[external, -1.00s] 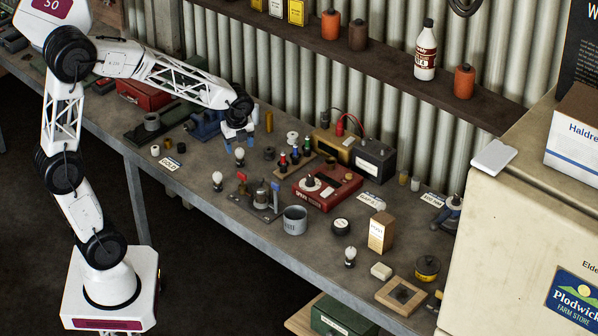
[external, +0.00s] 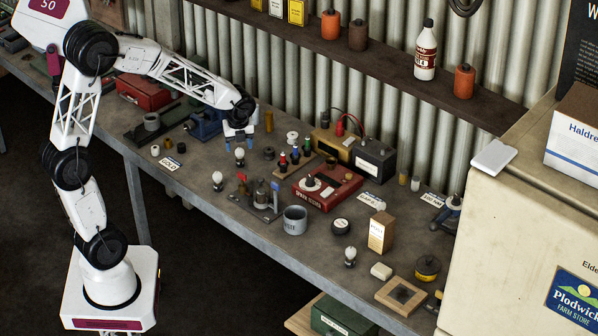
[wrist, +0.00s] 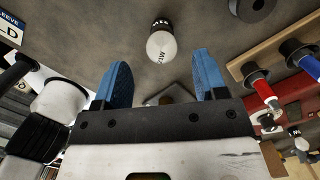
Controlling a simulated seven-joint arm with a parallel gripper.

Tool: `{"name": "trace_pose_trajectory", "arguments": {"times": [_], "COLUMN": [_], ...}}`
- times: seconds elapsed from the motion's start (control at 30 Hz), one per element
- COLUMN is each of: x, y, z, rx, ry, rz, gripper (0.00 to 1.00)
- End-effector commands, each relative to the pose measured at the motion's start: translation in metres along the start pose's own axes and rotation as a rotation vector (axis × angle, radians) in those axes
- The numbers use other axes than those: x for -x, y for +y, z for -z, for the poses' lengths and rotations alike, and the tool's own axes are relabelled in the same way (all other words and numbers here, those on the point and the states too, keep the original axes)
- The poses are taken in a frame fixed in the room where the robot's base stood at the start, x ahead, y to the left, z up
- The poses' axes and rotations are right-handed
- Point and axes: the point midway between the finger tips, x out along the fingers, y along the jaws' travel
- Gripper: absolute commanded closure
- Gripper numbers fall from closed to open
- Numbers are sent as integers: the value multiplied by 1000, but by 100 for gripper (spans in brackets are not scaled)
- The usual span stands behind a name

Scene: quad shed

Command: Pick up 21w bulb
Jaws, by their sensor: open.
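A bulb with a pale round glass and a dark base (wrist: 161,45) lies in the upper middle of the wrist view. Upside-down lettering on it appears to read 21W. It lies ahead of my gripper (wrist: 162,78), roughly centred between the two blue fingers, which are apart and hold nothing. In the external view my gripper (external: 240,140) is low over the bench, close above a white bulb (external: 239,158) that seems to be the same one. Two similar bulbs stand on the bench, one nearer the front edge (external: 217,181) and one farther right (external: 349,256); their markings are too small to read.
A rack of coloured plugs (external: 295,157) and a red spark tester (external: 328,188) stand right of my gripper. A metal stand (external: 262,197) and grey mug (external: 295,220) are nearer the front. A blue vice-like tool (external: 205,126) is to the left.

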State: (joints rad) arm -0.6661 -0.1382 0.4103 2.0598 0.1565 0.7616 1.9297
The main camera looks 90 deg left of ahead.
Motion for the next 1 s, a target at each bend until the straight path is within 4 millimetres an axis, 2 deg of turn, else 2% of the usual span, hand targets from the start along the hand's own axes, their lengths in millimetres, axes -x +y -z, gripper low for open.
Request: {"name": "trace_pose_trajectory", "arguments": {"times": [0.13,0.57,1.0], "x": [-10,-14,-56], "y": [0,0,-2], "z": [0,0,-3], "rx": [0,0,0], "ry": [0,0,0], "rz": [0,0,-1], "gripper": [34,34,34]}}
